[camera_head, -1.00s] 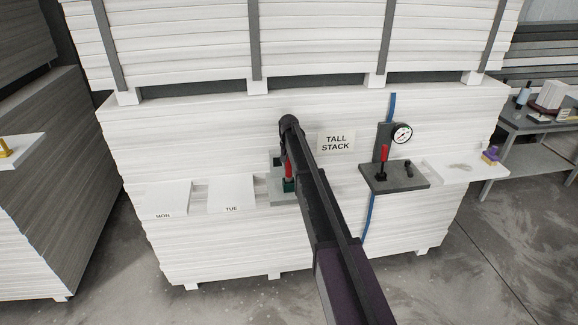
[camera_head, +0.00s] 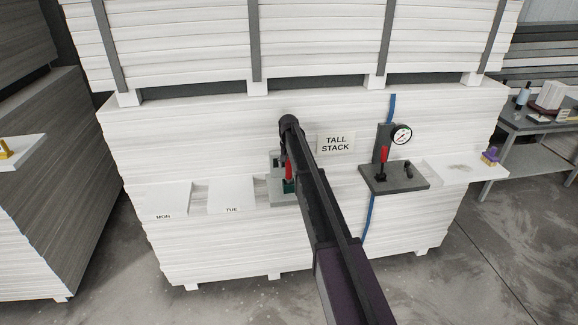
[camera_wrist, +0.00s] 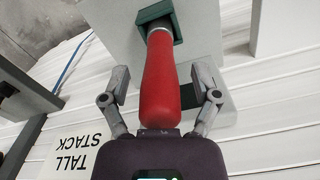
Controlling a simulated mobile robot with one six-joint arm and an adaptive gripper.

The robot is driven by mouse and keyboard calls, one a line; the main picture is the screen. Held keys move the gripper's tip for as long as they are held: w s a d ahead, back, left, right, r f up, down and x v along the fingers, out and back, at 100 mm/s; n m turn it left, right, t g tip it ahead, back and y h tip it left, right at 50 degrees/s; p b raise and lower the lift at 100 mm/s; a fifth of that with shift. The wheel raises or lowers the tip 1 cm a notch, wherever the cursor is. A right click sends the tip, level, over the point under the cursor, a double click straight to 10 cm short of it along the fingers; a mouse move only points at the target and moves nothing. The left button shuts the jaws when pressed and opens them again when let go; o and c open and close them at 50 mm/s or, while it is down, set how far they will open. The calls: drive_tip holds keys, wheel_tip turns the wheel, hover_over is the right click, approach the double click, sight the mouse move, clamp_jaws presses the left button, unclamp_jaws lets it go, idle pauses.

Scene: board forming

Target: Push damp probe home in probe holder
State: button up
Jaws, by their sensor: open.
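The damp probe shows as a red handle (camera_wrist: 160,80) in the wrist view, its narrow end entering a green probe holder (camera_wrist: 156,14). In the head view the red handle (camera_head: 289,171) stands upright in the green holder (camera_head: 289,187), partly behind my arm. My gripper (camera_wrist: 162,92) is open, with one finger on each side of the handle and a gap on both sides. The handle's near end is close to my palm; I cannot tell whether they touch. How deep the probe sits is hidden.
A second red handle (camera_head: 384,155) stands on a dark shelf (camera_head: 400,180) at right, below a round gauge (camera_head: 402,134). White ledges marked MON (camera_head: 168,198) and TUE (camera_head: 232,195) lie left. The tall board stack (camera_head: 180,130) rises directly behind.

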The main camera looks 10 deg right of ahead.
drive_tip(key=shift+r+p, duration=4.95)
drive_tip(key=shift+r, duration=0.25)
drive_tip(key=s+a+f+b, duration=0.2)
drive_tip(key=a, duration=0.7)
drive_tip(key=s+a+f+b, duration=0.2)
drive_tip(key=s+a, duration=0.1)
drive_tip(key=a, duration=0.7)
drive_tip(key=shift+a+f+b, duration=0.3)
drive_tip(key=shift+f+b, duration=0.1)
drive_tip(key=shift+s, duration=0.1)
drive_tip(key=s+d+f+n+b, duration=0.1)
drive_tip(key=s+d, duration=0.5)
drive_tip(key=s, duration=0.7)
drive_tip(key=s+d+f+n+b, duration=0.1)
drive_tip(key=s+d+f+b, duration=0.3)
drive_tip(key=s, duration=0.9)
drive_tip(key=s+d+f+n+b, duration=0.1)
drive_tip(key=s+d+f+b, duration=0.1)
drive_tip(key=s+d, duration=0.8)
drive_tip(key=s, duration=0.3)
drive_tip(key=shift+f+n+b, duration=0.3)
drive_tip(key=shift+f+b, duration=0.1)
drive_tip(key=shift+w+a, duration=0.1)
